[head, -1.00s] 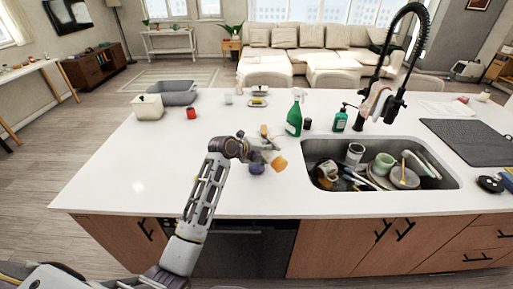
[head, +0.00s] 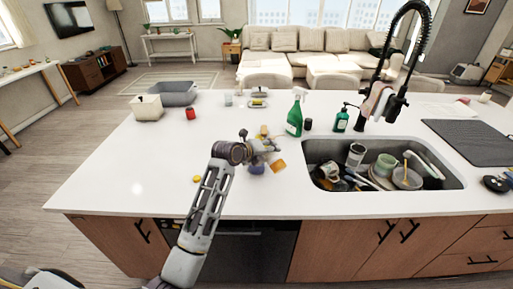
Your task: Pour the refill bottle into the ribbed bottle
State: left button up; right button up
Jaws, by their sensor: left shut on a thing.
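My left gripper (head: 268,147) is over the counter left of the sink. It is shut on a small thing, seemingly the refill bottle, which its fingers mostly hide. An orange-yellow piece (head: 278,166) shows just below the fingers; I cannot tell whether it is part of the held thing. A dark blue rounded thing (head: 257,168) is below the gripper, partly covered. I cannot make out for sure which thing is the ribbed bottle. A green pump bottle (head: 341,121) stands upright behind the sink. My right gripper is not in view.
A green spray bottle (head: 294,119) stands behind the gripper. The sink (head: 450,183) at right holds piled dishes beneath a tall black faucet (head: 378,62). A small yellow disc (head: 196,179) lies left of my arm. The counter's left part is largely clear.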

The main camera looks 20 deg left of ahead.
pick_arm(q)
jog(key=shift+w+a+r+m+t+y+b, duration=0.2)
jog(key=shift+r+m+t+y+b, duration=0.15)
jog(key=shift+m+t+b, duration=0.3)
dwell(1.5)
jog(key=shift+w+a+r+m+t+y, duration=0.15)
jog(key=shift+w+a+m+t+y, duration=0.1)
jog(key=shift+m+t+y, duration=0.25)
jog(key=shift+a+r+m+t, duration=0.1)
jog(key=shift+r+m+t, duration=0.25)
jog(key=shift+m, duration=0.3)
jog(key=shift+s+d+f+m+t+y+b, duration=0.15)
jog(key=shift+d+f+m+t+y+b, duration=0.15)
jog(key=shift+f+m+t+b, duration=0.3)
jog(key=shift+s+d+r+m+t+y, duration=0.15)
jog(key=shift+m+t+y, duration=0.15)
jog(key=shift+m, duration=0.2)
